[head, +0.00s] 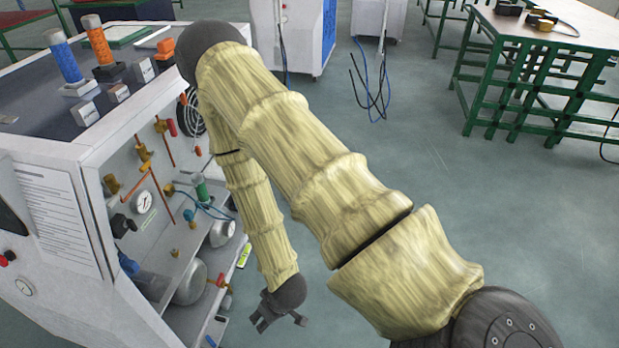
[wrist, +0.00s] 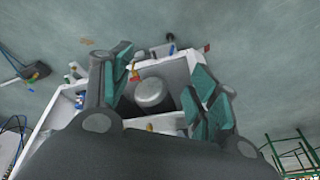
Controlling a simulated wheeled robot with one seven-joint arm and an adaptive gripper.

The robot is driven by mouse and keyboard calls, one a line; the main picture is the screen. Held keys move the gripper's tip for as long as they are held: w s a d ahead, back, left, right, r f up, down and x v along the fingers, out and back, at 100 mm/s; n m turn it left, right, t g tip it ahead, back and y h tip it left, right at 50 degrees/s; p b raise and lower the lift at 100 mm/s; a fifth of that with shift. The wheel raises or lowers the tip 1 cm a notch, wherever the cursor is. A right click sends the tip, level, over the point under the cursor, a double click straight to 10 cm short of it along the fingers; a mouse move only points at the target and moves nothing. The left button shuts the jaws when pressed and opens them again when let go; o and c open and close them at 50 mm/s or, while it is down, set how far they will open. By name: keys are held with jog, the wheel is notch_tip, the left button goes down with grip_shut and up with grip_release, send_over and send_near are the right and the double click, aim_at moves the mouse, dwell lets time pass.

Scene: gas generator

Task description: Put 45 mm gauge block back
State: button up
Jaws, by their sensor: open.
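My gripper (head: 279,320) hangs low, fingers down, beside the open lower right side of the white cabinet (head: 62,215). In the wrist view my gripper (wrist: 162,88) is open, with its teal finger pads apart and nothing held between them. A grey rounded tank (wrist: 152,93) shows beyond the gap. I cannot pick out a 45 mm gauge block for certain. A small yellow-green piece (head: 244,255) lies at the cabinet's right edge, left of and above the gripper; its marking is too small to read.
The cabinet's dark top (head: 40,100) carries a blue cylinder (head: 64,56), an orange cylinder (head: 98,42) and several small pale labelled pieces. Pipes, a gauge (head: 143,202) and valves fill its open side. Clear floor (head: 530,230) lies right; a green table (head: 555,35) stands far right.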

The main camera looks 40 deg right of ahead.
jog(key=s+d+f+g, duration=0.1)
jog(key=s+f, duration=0.1)
jog(key=s, duration=0.5)
jog(key=s+d+f+g+h, duration=0.1)
jog(key=s+f+g, duration=0.1)
jog(key=s, duration=0.5)
jog(key=shift+s+m, duration=0.15)
jog(key=shift+m, duration=0.15)
